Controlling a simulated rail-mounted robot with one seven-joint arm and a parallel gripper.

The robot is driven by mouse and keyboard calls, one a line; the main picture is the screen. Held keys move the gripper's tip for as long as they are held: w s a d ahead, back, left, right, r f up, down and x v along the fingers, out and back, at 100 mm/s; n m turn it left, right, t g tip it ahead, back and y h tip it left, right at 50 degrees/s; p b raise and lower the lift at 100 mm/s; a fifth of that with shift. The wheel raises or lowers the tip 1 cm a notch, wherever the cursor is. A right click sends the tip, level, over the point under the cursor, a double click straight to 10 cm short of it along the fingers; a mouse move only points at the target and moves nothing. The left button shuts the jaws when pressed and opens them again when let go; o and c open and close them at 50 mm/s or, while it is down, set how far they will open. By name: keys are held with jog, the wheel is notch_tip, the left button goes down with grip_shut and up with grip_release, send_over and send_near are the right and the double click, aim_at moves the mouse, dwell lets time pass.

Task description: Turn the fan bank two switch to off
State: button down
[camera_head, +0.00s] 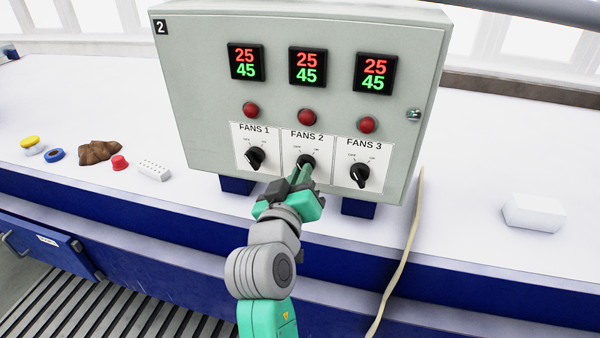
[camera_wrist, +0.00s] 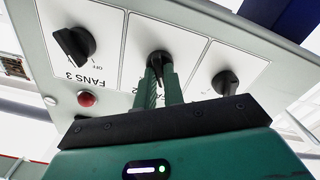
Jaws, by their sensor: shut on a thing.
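The grey control box (camera_head: 310,75) bears three black rotary switches under the labels FANS 1, FANS 2 and FANS 3. The FANS 2 switch (camera_head: 305,161) is the middle one and is partly hidden by my fingers. My gripper (camera_head: 303,172) is shut on its knob. In the wrist view my green fingers (camera_wrist: 160,80) reach up to the FANS 2 knob (camera_wrist: 159,60), one on each side. The fingers hide most of its dial marks, so I cannot tell its exact setting. The red lamp (camera_head: 307,117) above FANS 2 looks dark red.
The FANS 1 switch (camera_head: 256,157) and FANS 3 switch (camera_head: 359,174) sit close on either side. A pale cable (camera_head: 403,250) hangs at the box's right. Small items, including a red cap (camera_head: 120,162), lie left; a white block (camera_head: 534,212) lies right.

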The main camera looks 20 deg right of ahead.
dwell(0.5)
jog(key=c, duration=1.5)
grip_release()
jog(key=b+v, duration=0.1)
jog(key=v, duration=0.7)
jog(key=shift+b, duration=0.35)
jog(key=shift+w, duration=0.1)
jog(key=s+a+r+t+y+p, duration=0.2)
jog(key=s+a+r+t+y, duration=0.1)
jog(key=r, duration=0.6)
jog(key=s+a+r+n+t+y+p, duration=0.1)
jog(key=s+a+r+t+y+p, duration=0.1)
jog(key=s+a+r+t+y, duration=0.2)
jog(key=s+a+r+t+y+p, duration=0.2)
jog(key=s+a+r, duration=0.5)
jog(key=r, duration=0.9)
jog(key=s+t+y, duration=0.1)
jog(key=s+y, duration=0.1)
jog(key=shift+s+r+p, duration=0.2)
jog(key=shift+s+p, duration=0.15)
jog(key=shift+s, duration=0.05)
